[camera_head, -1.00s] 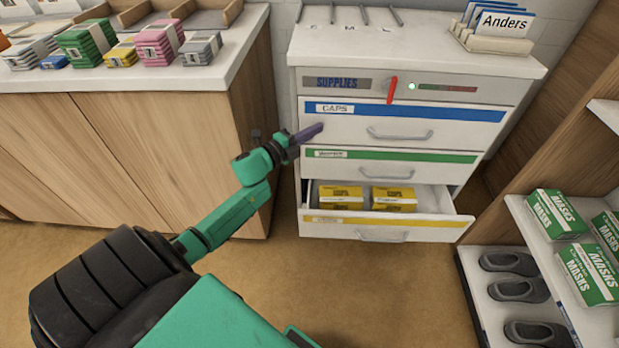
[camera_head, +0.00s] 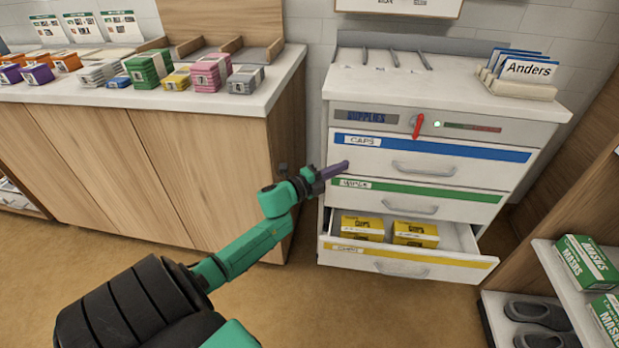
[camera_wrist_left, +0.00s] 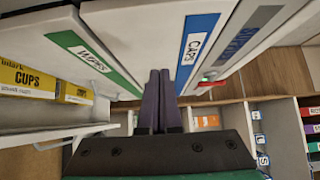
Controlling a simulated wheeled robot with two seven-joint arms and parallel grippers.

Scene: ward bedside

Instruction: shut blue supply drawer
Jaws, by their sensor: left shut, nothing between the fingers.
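The blue supply drawer (camera_head: 395,165), labelled CAPS with a blue stripe, is the top drawer of the white cabinet. In the head view its front looks flush or nearly so, and no inside shows; a small gap cannot be ruled out. Its blue stripe also shows in the left wrist view (camera_wrist_left: 196,50). My left gripper (camera_head: 345,167) is shut and empty, its purple fingers at the left end of the drawer front, below the label. In the left wrist view the fingers (camera_wrist_left: 160,85) point between the blue and green fronts; contact cannot be told. My right gripper is out of view.
The green-striped drawer (camera_head: 415,191) is below. The yellow-striped bottom drawer (camera_head: 405,263) stands open, holding yellow boxes (camera_head: 414,234). A red lever (camera_head: 417,126) is above. A wooden counter (camera_head: 120,165) stands left, a shelf with masks boxes (camera_head: 583,262) right.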

